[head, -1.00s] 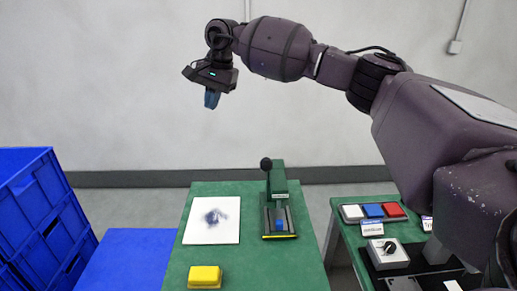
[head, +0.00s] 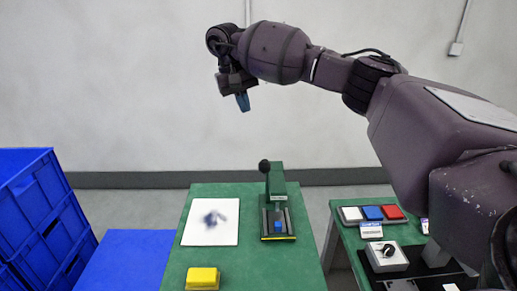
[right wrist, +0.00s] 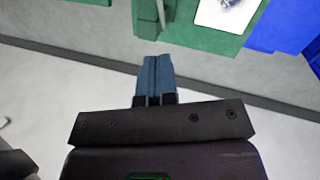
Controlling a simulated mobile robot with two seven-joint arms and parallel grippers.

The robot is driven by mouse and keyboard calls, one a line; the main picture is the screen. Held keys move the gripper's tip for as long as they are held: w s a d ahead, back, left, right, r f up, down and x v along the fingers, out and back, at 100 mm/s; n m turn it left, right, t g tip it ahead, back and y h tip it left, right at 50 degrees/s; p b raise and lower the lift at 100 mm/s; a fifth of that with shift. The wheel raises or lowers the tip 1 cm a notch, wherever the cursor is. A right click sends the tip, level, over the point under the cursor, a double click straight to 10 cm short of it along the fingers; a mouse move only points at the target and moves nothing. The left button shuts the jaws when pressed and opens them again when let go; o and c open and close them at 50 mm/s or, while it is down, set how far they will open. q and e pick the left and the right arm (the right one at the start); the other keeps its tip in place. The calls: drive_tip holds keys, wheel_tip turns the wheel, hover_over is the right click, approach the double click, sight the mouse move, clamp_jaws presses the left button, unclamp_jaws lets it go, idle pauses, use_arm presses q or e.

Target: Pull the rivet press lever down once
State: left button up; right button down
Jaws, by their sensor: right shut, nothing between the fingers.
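The rivet press (head: 277,205) stands on the green table (head: 243,270), a green upright with a dark base and a blue block (head: 278,227) on it. Its lever ends in a black ball knob (head: 264,166) at the top left, raised above the press. My right gripper (head: 243,102) is shut and empty, high above and slightly left of the knob, apart from it, fingers pointing down. In the right wrist view my right gripper's blue fingers (right wrist: 154,75) are together; part of a green upright (right wrist: 147,18) shows near the top. My left gripper is not in view.
A white sheet (head: 211,232) with a dark blurred item lies left of the press, a yellow block (head: 203,278) in front. Blue crates (head: 30,190) stand at left. A side table at right holds white, blue and red blocks (head: 373,213) and a knob box (head: 387,257).

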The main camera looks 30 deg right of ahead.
sight(263, 169)
use_arm(q)
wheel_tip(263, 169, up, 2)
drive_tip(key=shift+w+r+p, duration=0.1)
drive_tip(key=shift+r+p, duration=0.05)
drive_tip(key=shift+p, duration=0.9)
use_arm(e)
drive_tip(key=s+a+x, duration=0.1)
drive_tip(key=s+x, duration=0.1)
drive_tip(key=x, duration=1.1)
drive_tip(key=shift+s+r, duration=0.2)
drive_tip(key=shift+s, duration=0.15)
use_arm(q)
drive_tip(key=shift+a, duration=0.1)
use_arm(e)
drive_tip(key=shift+d+f, duration=0.1)
drive_tip(key=shift+f, duration=0.05)
